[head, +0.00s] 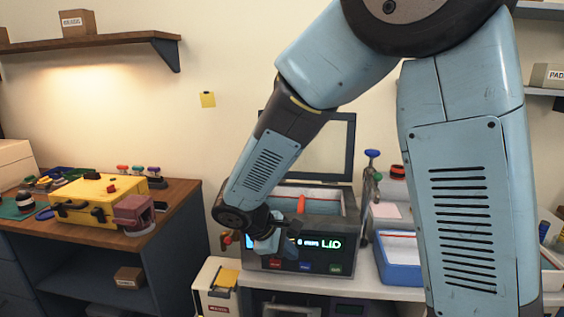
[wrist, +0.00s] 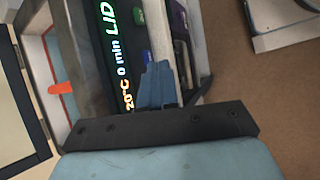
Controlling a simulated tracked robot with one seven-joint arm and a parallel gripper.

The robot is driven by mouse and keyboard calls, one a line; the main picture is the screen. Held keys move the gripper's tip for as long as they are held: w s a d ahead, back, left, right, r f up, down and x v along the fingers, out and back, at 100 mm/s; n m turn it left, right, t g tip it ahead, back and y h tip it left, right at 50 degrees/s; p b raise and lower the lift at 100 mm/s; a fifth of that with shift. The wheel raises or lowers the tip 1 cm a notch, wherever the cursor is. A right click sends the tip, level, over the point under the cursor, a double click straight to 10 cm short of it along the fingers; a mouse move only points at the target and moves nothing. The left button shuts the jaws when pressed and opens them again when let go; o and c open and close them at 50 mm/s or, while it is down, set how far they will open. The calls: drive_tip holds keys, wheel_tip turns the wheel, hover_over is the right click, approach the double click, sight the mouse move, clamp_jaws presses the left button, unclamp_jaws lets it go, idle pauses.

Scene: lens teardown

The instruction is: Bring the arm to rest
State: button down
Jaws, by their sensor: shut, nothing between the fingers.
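My arm is bent, with its forearm reaching down and left across the head view. My gripper (head: 268,245) is in front of the left part of a dark box-shaped machine (head: 318,262). Its blue fingers are together and empty in the wrist view (wrist: 156,82), overlapping the machine's front panel. The machine's lit display reads "0 min" and "LID", and "20°C" also shows in the wrist view. Its lid (head: 340,140) stands open behind it. An orange-red piece (head: 300,204) shows at the open top. I cannot tell whether the fingers touch the panel.
A white bin with a yellow top (head: 227,278) stands below left of the machine. A blue tray (head: 398,268) lies to its right. On the left, a wooden workbench (head: 180,195) holds a yellow case (head: 85,198) and small parts. A wall shelf (head: 100,40) is above.

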drive_tip(key=s+d+r+m+g+y, duration=0.1)
drive_tip(key=s+d+r+m+y, duration=0.3)
drive_tip(key=d+r+m, duration=0.55)
drive_tip(key=s+d+r+m+t+y, duration=0.2)
drive_tip(key=s+d+r+m, duration=0.3)
drive_tip(key=s+d+r, duration=0.4)
drive_tip(key=shift+s+d+r+t, duration=0.15)
drive_tip(key=shift+s+d+t, duration=0.55)
drive_tip(key=shift+d, duration=0.95)
drive_tip(key=shift+s, duration=0.1)
